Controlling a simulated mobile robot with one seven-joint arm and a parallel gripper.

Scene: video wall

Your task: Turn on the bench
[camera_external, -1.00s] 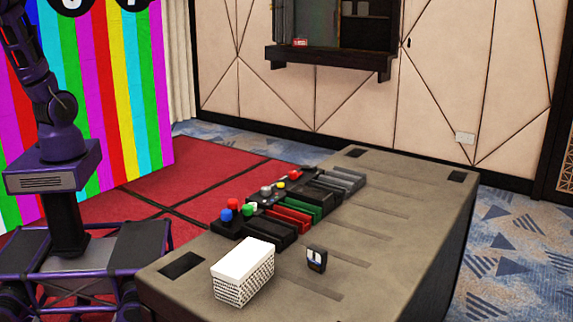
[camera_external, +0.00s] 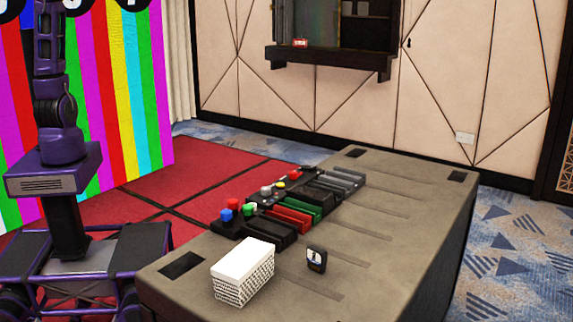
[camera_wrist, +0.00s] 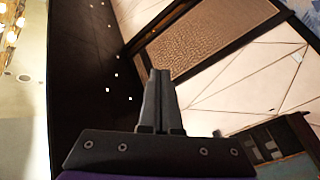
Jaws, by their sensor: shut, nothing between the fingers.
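The grey bench (camera_external: 400,215) stands in the middle and right of the external view. A row of controls runs along its far left side. It has red, blue and green buttons (camera_external: 234,209), a red block (camera_external: 291,218), a green block (camera_external: 303,206) and dark blocks (camera_external: 268,230). I cannot tell which control belongs to the bench's power. My gripper (camera_wrist: 158,75) shows in the wrist view with its two grey fingers together and nothing between them. It points at the wall and ceiling, away from the bench. In the external view it is out of frame above.
A white-topped box (camera_external: 243,272) and a small dark device (camera_external: 317,258) stand on the bench's near end. A colour-striped screen (camera_external: 120,95) is behind my arm. A dark wall shelf (camera_external: 328,58) is at the back. Red floor mats (camera_external: 190,185) lie left of the bench.

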